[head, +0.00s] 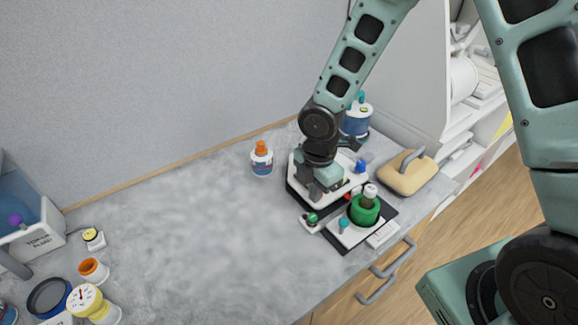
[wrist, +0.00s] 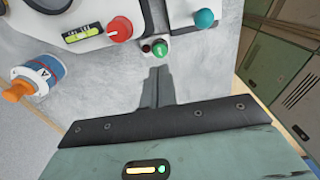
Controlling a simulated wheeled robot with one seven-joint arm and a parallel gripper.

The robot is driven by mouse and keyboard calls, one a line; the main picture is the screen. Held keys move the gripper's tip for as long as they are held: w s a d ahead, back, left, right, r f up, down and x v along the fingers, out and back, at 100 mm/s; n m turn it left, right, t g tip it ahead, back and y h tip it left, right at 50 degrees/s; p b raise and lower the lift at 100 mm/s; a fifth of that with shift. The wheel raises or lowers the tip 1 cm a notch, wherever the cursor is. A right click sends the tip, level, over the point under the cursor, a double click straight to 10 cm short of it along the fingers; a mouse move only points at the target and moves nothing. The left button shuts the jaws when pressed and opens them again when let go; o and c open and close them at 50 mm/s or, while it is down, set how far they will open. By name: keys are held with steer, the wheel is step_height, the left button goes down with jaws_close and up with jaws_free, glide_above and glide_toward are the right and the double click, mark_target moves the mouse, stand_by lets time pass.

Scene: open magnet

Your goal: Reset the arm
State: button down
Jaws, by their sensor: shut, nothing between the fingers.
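My gripper (head: 311,198) is at the end of the teal arm, low over the front left edge of a white device with a dark base (head: 293,185). In the wrist view, the gripper fingers (wrist: 159,72) are dark, together and empty. They point toward a small box with a green button (wrist: 160,48) and a red light, which also shows in the head view (head: 311,219). I cannot tell whether the fingertips touch anything. The gripper and arm hide part of the device.
A bottle with an orange cap (head: 262,160) stands left of the gripper. A green round holder (head: 364,210) with a white-capped vial is to the right. A tan block with a grey handle (head: 408,172) sits farther right. The middle left of the counter (head: 190,230) is clear.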

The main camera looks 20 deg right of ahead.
steer(key=s+a+r+m+b, duration=0.3)
steer(key=s+m, duration=0.4)
steer(key=s, duration=0.3)
steer(key=s+a+r+m+b, duration=0.3)
steer(key=s+r+m, duration=0.3)
steer(key=s, duration=0.4)
steer(key=shift+a+r+m+y+b, duration=0.15)
steer(key=shift+r+m+y+b, duration=0.15)
steer(key=shift+m+b, duration=0.35)
